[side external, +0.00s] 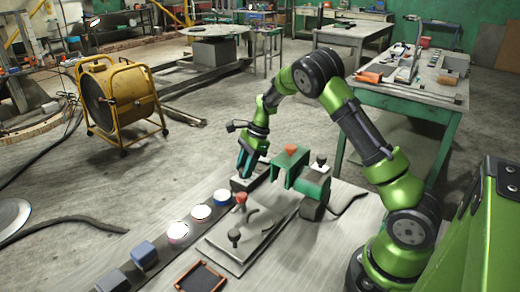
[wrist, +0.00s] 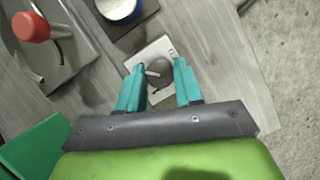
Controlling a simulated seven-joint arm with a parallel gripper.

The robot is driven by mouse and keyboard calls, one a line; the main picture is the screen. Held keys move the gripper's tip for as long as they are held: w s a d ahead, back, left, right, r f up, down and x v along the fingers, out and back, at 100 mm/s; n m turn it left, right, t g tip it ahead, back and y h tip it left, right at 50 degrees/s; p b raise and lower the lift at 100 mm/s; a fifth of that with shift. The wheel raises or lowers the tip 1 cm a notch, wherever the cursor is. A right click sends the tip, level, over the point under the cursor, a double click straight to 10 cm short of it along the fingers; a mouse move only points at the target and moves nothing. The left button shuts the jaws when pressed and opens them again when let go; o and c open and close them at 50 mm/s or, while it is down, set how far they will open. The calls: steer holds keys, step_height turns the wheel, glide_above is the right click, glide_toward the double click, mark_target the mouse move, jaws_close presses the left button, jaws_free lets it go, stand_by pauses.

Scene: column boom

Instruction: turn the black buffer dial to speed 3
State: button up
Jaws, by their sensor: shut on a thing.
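The dark round buffer dial (wrist: 160,75) sits on a small pale plate (wrist: 134,62) in the wrist view, with a light pointer bar toward its left side. Small marks show on the plate near its upper right corner; I cannot read them. My gripper (wrist: 159,67) has its teal fingers on either side of the dial and is shut on it. In the side view my gripper (side external: 243,166) points down at the pale plate (side external: 240,186) at the bench's far edge. The dial is hidden there by the fingers.
A blue-rimmed pot (side external: 222,196) stands close beside the plate, with more pots in a row toward the front left. A green machine (side external: 300,176) and a metal plate with a red knob (side external: 241,197) are nearby. A small tray (side external: 184,284) lies in front.

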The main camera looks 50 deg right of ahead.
stand_by(0.5)
steer(key=o, duration=1)
steer(key=v, duration=1.7)
steer(key=shift+a, duration=0.1)
steer(key=s+a+r+n+t, duration=0.1)
steer(key=s+a+n, duration=0.5)
steer(key=s, duration=0.1)
steer(key=s+a+r+n+t+h, duration=0.1)
steer(key=s+a+r+n+t, duration=0.1)
steer(key=s+a+n, duration=0.4)
steer(key=s+a+r+n+t+h, duration=0.1)
steer(key=s+a+r+n+t, duration=0.1)
steer(key=s+a+n, duration=0.4)
steer(key=shift+s+a, duration=1.05)
